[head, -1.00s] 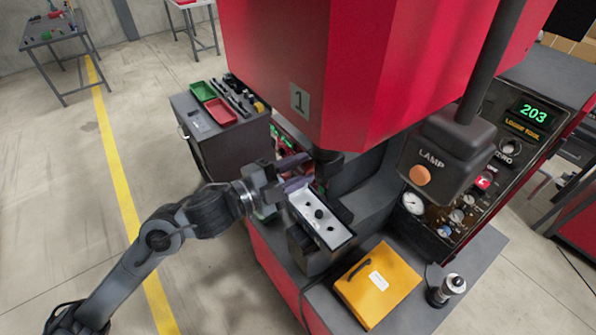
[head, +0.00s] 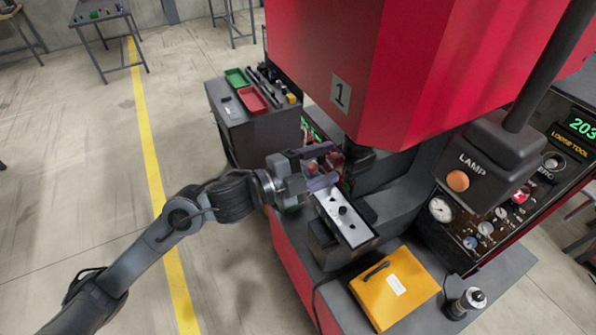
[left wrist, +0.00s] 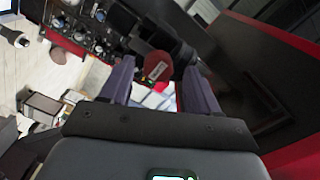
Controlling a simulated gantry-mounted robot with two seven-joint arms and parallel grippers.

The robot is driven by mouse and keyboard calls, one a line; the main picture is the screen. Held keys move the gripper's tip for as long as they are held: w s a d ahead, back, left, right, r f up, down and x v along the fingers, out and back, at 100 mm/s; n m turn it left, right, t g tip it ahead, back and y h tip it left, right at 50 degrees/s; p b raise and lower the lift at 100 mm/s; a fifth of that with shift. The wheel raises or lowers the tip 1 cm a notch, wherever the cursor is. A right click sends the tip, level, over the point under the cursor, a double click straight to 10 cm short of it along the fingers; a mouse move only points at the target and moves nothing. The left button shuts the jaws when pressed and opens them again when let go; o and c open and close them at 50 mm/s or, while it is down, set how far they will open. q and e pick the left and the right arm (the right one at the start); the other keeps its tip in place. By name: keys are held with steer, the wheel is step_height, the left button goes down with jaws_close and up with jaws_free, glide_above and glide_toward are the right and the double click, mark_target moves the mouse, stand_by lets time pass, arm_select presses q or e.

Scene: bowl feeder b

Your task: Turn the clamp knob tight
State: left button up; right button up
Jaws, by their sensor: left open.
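A red round knob (head: 337,160), which looks like the clamp knob, sits beside the machine's dark column, above the light fixture plate (head: 347,222). My left gripper (head: 333,164) is open, its two purple-grey fingers pointing at the machine with the knob near their tips. In the left wrist view the red knob (left wrist: 157,66) shows between the fingers of the left gripper (left wrist: 159,72), with a gap on either side. I cannot tell whether the tips reach past it. My right gripper is not in view.
The red machine housing (head: 400,75) overhangs the work spot. A lamp box (head: 485,160) hangs at the right. A yellow case (head: 396,288) and a small dark cylinder (head: 467,302) stand in front. A dark cabinet (head: 235,120) with trays stands behind.

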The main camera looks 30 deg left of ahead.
arm_select(q)
steer(key=b+v, duration=0.2)
steer(key=v, duration=0.8)
stand_by(0.3)
